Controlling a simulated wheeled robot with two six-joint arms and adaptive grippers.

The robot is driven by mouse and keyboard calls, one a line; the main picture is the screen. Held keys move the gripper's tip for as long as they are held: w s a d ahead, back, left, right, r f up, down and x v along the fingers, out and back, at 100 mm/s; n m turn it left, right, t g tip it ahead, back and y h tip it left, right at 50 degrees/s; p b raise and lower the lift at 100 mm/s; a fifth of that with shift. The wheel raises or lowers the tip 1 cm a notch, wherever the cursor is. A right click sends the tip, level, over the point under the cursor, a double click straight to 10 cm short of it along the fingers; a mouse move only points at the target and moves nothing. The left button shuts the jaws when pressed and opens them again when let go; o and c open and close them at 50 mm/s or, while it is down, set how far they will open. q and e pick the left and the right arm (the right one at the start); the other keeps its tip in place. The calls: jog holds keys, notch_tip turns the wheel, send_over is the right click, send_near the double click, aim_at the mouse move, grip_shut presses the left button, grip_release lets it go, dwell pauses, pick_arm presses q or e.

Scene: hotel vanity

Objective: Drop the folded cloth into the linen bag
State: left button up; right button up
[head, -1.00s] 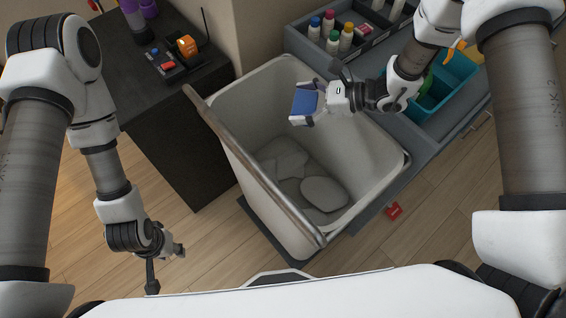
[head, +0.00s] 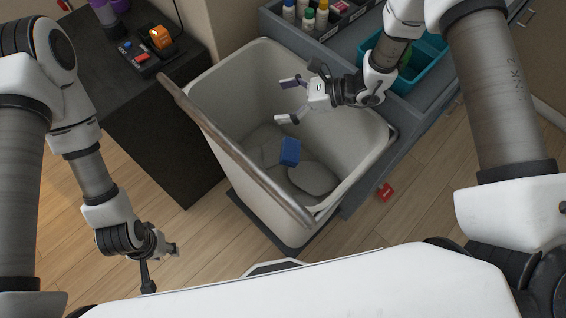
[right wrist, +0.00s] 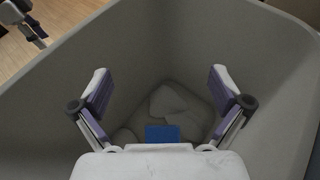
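The folded cloth (head: 290,151) is a small blue block shape inside the linen bag (head: 235,158), below my right gripper and apart from it. Whether it is in mid-air or resting on the contents cannot be told for sure. In the right wrist view the blue cloth (right wrist: 162,134) shows beyond the wrist, between the fingers. The linen bag is a large pale bin with a brown bar along one rim. My right gripper (head: 288,101) is open and empty over the bag's opening. My left gripper (head: 162,268) hangs left of the bag, over the floor; its finger opening is unclear.
Pale crumpled linens (head: 312,177) lie at the bag's bottom. A dark cabinet (head: 150,120) with an orange-and-black device stands left. A grey cart (head: 420,112) with bottles and a teal bin (head: 425,55) stands behind right. A red item (head: 385,191) lies on the floor.

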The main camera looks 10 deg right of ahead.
jog(key=v, duration=0.7)
jog(key=shift+d, duration=0.15)
